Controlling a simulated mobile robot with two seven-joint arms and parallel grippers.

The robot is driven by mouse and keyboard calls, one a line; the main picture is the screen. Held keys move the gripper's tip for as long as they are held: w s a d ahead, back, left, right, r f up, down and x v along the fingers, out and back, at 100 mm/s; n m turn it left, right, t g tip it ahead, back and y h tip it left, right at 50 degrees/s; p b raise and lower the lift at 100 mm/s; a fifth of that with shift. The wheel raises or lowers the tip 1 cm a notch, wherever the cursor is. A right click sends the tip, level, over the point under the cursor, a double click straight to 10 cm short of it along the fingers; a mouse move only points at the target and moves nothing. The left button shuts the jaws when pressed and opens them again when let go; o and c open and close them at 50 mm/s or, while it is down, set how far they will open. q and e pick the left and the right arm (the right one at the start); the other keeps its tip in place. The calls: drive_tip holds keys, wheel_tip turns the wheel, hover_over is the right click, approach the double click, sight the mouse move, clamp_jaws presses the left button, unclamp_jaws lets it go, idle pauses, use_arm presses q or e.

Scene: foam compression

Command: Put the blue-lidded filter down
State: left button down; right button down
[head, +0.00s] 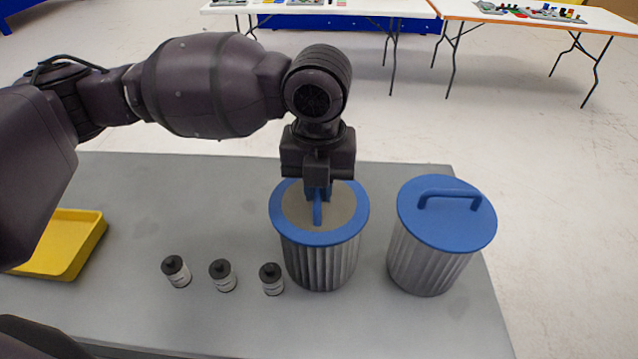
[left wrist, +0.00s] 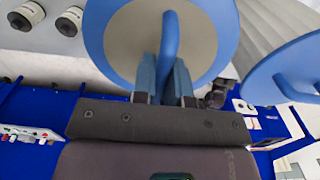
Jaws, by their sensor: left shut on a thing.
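My left gripper (head: 318,190) points straight down and is shut on the blue handle (head: 317,212) of a pleated grey filter (head: 320,262). This filter's lid has a blue rim around a beige-grey disc. In the left wrist view the fingers (left wrist: 164,78) close on the handle (left wrist: 169,42) over the lid's disc (left wrist: 130,35). The filter stands upright over the grey table; I cannot tell whether its base touches the top. A second filter (head: 430,262) with an all-blue lid (head: 450,225) stands upright to its right, slightly apart. My right gripper is not in view.
Three small black-capped canisters (head: 222,276) stand in a row left of the held filter. A yellow tray (head: 62,240) lies at the table's left. The grey table (head: 200,200) is bare behind the canisters. Its right edge runs close to the second filter.

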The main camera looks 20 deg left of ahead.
use_arm(q)
drive_tip(key=c, duration=1.1)
unclamp_jaws()
drive_tip(key=shift+c, duration=0.2)
